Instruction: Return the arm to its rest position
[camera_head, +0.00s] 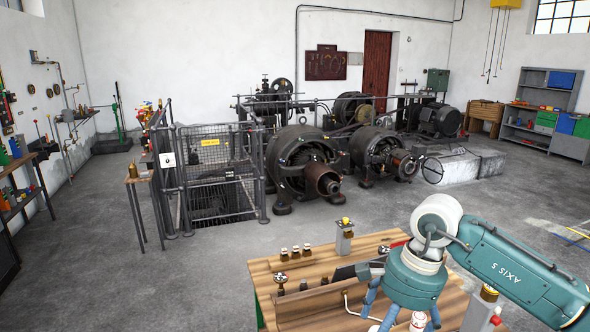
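My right arm, teal and white with "AXIS 5" on it, comes in from the right over the wooden workbench (262,268). Its gripper (402,318) points down over the bench, at the lower edge of the view. Its blue fingers stand spread apart and look open; some tips are cut off by the frame. I see nothing clearly held. A small item with a red and white label (418,322) shows between the fingers; I cannot tell whether they touch it. My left arm and gripper are not in view.
Small brass-and-white pieces (295,251), a grey post with a yellow top (344,238) and a dark valve-like piece (281,284) stand on the bench. A railed pit (215,160) and large dynamos (303,162) lie beyond. The grey floor (160,285) on the left is clear.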

